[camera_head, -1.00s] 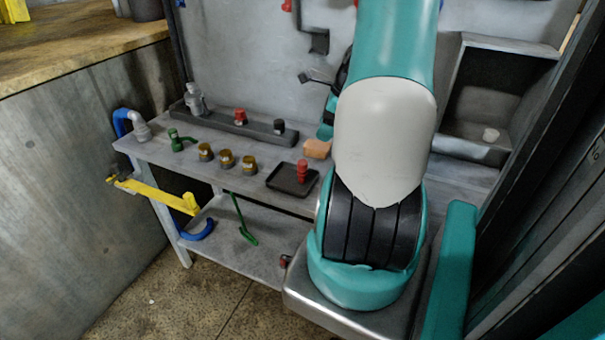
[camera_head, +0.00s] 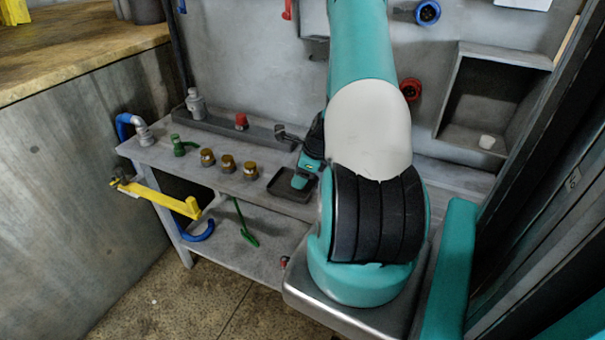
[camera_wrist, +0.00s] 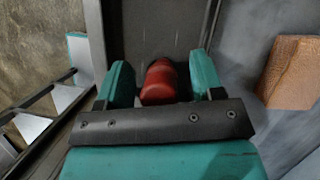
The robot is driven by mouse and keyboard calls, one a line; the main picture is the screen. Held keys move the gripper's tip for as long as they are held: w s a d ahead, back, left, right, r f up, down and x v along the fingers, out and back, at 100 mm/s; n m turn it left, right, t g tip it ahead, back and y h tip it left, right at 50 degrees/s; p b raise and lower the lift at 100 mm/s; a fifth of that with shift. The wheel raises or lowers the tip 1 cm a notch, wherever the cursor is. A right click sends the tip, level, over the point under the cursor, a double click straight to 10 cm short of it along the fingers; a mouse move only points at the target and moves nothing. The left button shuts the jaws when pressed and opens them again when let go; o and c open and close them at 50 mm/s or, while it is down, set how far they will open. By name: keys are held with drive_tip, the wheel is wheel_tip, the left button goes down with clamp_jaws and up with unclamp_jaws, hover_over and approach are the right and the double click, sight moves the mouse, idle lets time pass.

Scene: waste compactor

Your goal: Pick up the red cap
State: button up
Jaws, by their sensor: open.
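A red cylindrical cap-like piece (camera_wrist: 160,84) stands in a dark shallow tray (camera_head: 274,186); the tray also shows in the wrist view (camera_wrist: 140,25). My gripper (camera_wrist: 161,76) is open, with one teal finger on each side of the red piece. I cannot tell whether the fingers touch it. In the head view my gripper (camera_head: 304,173) is low over the tray and hides the red piece. Another small red piece (camera_head: 241,120) stands in the long trough at the back of the bench, apart from my gripper.
An orange-brown block (camera_wrist: 290,72) lies right of the tray. Brass fittings (camera_head: 228,163) stand in a row left of it, with a green fitting (camera_head: 180,145) beyond. The long trough (camera_head: 213,122) runs behind. The grey bench (camera_head: 160,155) has free room between these.

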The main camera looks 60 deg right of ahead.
drive_tip(key=shift+w+f, duration=0.15)
drive_tip(key=shift+f, duration=0.25)
drive_tip(key=shift+c, duration=0.4)
drive_tip(key=c, duration=0.9)
drive_tip(key=shift+r, duration=0.1)
